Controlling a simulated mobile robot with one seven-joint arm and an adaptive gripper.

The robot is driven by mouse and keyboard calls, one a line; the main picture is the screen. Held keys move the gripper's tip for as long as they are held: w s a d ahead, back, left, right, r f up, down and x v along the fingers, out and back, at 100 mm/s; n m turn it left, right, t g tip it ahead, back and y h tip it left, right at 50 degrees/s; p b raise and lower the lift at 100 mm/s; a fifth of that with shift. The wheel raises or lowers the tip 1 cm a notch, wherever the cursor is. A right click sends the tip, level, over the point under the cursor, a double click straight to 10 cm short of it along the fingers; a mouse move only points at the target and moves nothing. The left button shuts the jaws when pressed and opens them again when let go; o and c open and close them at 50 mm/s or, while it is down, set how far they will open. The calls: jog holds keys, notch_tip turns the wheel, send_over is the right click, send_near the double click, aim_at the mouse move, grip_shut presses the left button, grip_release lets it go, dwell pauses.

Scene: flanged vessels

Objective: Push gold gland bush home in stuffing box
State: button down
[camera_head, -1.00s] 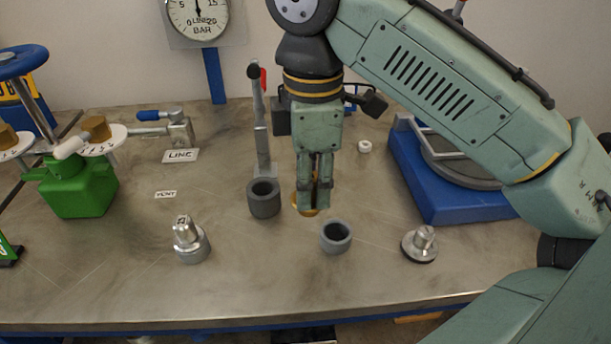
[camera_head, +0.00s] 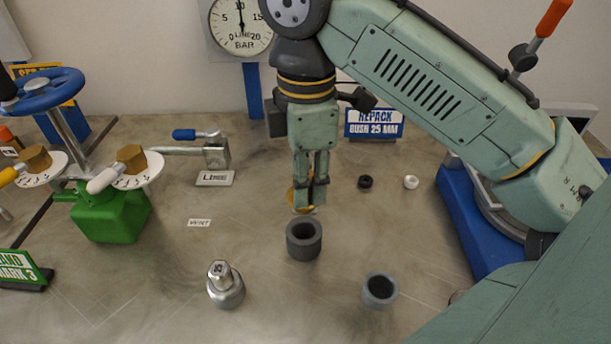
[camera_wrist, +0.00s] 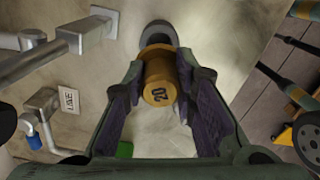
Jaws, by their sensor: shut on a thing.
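My gripper (camera_head: 310,203) is shut on a gold bush (camera_wrist: 159,78), which reads like "20" in the wrist view. In the head view the bush (camera_head: 294,195) is partly hidden behind the fingers. A dark grey hollow cylinder (camera_head: 304,246) stands upright just in front of and below the fingertips in the picture, with its bore open. A grey ring-like end (camera_wrist: 158,30) shows beyond the bush in the wrist view. A second, lighter grey hollow cylinder (camera_head: 379,292) stands to the right. I cannot tell which is the stuffing box. The bush looks apart from both.
A silver stepped part (camera_head: 225,285) stands at front left. Black (camera_head: 365,182) and white (camera_head: 411,182) rings lie at the back right. A sign (camera_head: 374,122) reads "REPACK BUSH 25 MM". A green valve body (camera_head: 110,215) and blue handwheel (camera_head: 45,90) are at left, a blue stand (camera_head: 470,220) at right.

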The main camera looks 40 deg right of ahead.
jog(key=shift+r+p, duration=0.15)
jog(key=shift+p, duration=0.25)
jog(key=shift+f+b, duration=1.05)
jog(key=shift+f, duration=1.6)
jog(key=shift+p, duration=0.9)
jog(key=shift+f, duration=0.3)
jog(key=shift+f+b, duration=0.5)
jog(key=shift+f, duration=0.6)
jog(key=c, duration=1.2)
grip_release()
jog(key=shift+f, duration=0.1)
